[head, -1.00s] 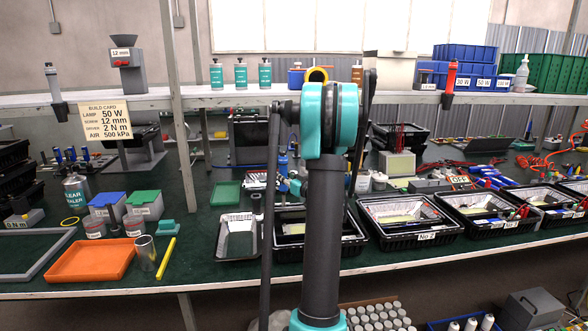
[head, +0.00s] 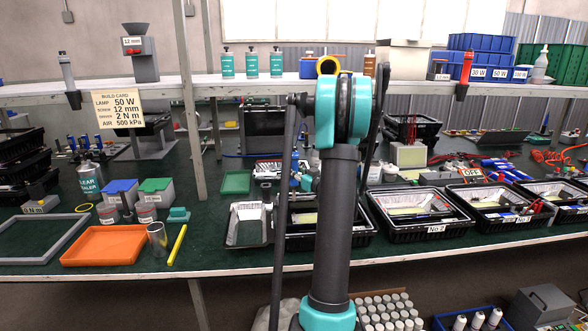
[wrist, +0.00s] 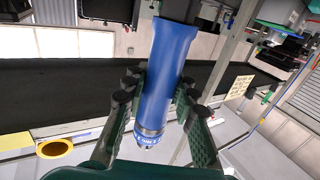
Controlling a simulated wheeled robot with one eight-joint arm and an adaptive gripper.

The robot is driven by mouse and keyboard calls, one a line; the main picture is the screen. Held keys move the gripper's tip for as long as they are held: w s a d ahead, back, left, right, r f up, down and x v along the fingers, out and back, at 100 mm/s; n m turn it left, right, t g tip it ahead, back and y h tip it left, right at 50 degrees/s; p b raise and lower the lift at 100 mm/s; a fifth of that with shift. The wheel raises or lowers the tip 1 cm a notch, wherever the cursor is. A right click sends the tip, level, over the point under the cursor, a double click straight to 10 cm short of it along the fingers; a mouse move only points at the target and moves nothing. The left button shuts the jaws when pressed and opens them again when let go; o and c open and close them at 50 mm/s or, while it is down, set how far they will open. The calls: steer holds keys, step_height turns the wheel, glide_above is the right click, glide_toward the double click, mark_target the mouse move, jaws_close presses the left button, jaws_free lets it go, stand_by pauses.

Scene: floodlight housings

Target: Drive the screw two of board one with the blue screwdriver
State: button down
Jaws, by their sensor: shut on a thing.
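The blue screwdriver (wrist: 168,65) fills the middle of the wrist view, with its thick blue handle and a marked ring at its near end. My gripper (wrist: 155,108) is shut on this handle, with green fingers along both sides. The far end of the tool, its shaft and tip, cannot be made out. A black tray (head: 365,237) stands partly behind my arm, with a pale panel inside. Its number is hidden, so I cannot tell whether it holds board one. No screw can be made out.
Trays labelled No 2 (head: 380,213) and No 3 (head: 463,205) stand to the right on the green bench. A shelf (head: 300,84) with bottles runs above.

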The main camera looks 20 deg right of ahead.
mark_target(296, 188)
steer(key=shift+f, duration=3.85)
stand_by(1.7)
steer(key=shift+r, duration=0.15)
steer(key=shift+r, duration=4.65)
